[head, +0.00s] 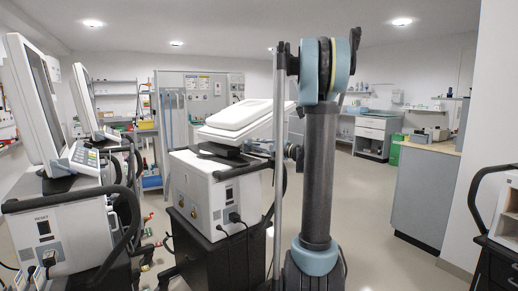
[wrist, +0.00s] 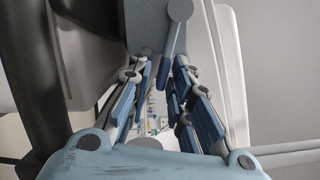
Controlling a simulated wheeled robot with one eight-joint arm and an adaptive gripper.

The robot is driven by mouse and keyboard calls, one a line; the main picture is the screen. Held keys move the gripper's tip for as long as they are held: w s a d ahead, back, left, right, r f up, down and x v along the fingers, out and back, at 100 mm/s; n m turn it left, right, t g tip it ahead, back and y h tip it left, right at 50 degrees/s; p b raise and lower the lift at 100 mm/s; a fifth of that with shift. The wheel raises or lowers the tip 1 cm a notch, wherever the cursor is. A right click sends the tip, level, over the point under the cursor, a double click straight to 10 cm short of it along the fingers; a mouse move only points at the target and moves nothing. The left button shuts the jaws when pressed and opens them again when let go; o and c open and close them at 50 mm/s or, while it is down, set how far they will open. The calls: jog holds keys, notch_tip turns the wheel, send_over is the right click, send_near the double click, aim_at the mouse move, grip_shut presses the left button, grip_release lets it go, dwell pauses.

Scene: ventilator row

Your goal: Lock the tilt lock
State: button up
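In the wrist view, a small lever, likely the tilt lock (wrist: 173,38), hangs from a round grey pivot on a grey bracket (wrist: 146,22). It slants slightly left down to a dark blue end. My gripper (wrist: 162,72) has its blue-padded fingers apart, one on each side of the lever's lower end. I cannot tell whether either finger touches it. In the head view, the middle ventilator (head: 205,190) has its screen (head: 235,118) tipped nearly flat. My arm's end reaches in behind that screen from the right, and the lever cannot be made out there.
Two more ventilators with upright screens (head: 32,95) (head: 84,100) stand at the left. A dark push handle (wrist: 42,80) fills the left of the wrist view. A grey counter (head: 425,195) stands at the right. Open floor (head: 365,220) lies between my arm and the counter.

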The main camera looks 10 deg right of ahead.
grip_shut()
jog(key=shift+f, duration=0.1)
jog(key=shift+s+a+f+m+t, duration=0.15)
jog(key=shift+f+m, duration=0.2)
jog(key=shift+m, duration=0.4)
jog(key=shift+s+a+f+m+t, duration=0.15)
jog(key=shift+f+m, duration=0.25)
jog(key=shift+m, duration=0.4)
jog(key=shift+s+a+f+m+t, duration=0.1)
jog(key=shift+a+f+m+t, duration=0.2)
jog(key=shift+m, duration=0.45)
jog(key=shift+d, duration=0.15)
jog(key=o, duration=0.5)
grip_release()
jog(key=shift+d, duration=0.1)
jog(key=v, duration=1.1)
jog(key=shift+s+d+f, duration=0.15)
jog(key=shift+d, duration=0.2)
